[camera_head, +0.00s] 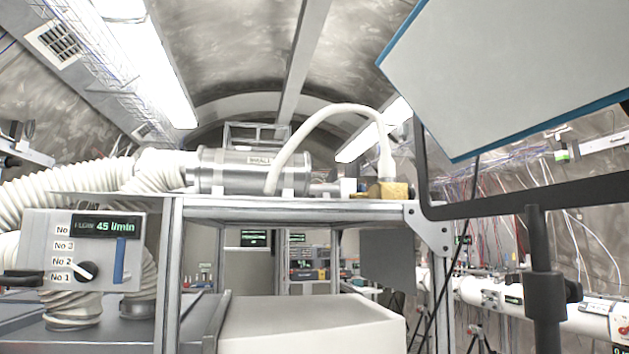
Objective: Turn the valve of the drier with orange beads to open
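No drier with orange beads can be made out in this view. A grey control box (48,235) at the left has a green readout (104,226) showing a flow of 45 l/min. A black rotary knob (87,271) sits on it beside labels No 1, No 2, No 3 and a partly covered one. A blue vertical bar (120,260) is at the knob's right. A dark stub reaches the box from the left edge; I cannot tell what it is. My gripper is not identifiable in this view.
A metal cylinder (235,170) with white corrugated hoses lies on a framed shelf (300,212). A white hose arches from it to a brass-coloured block (389,190). A large white blue-edged panel (520,70) on a black stand (540,260) blocks the upper right. A white box (305,325) is below.

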